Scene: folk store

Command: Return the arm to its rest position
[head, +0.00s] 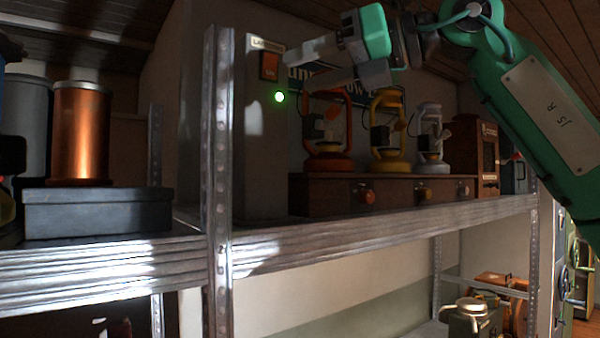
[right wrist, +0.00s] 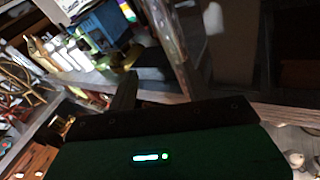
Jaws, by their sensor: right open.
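My right arm (head: 545,110), green with a pale plate, comes in from the upper right of the head view. Its gripper (head: 300,66) is open and points left, with its fingers in front of the upper shelf. The fingertips are close to a tall grey box (head: 262,160) with an orange-red switch (head: 269,66) and a lit green lamp (head: 279,97). I cannot tell whether they touch it. No object shows between the fingers. The right wrist view shows a dark green housing (right wrist: 170,155) of mine with a small lit strip. My left gripper is not in view.
An orange lantern (head: 328,130), a yellow lantern (head: 389,130) and a grey lantern (head: 430,135) stand on a wooden base (head: 330,195) with knobs. A metal post (head: 218,180) rises at the shelf front. A copper cylinder (head: 80,130) stands on a dark box (head: 98,212) at left.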

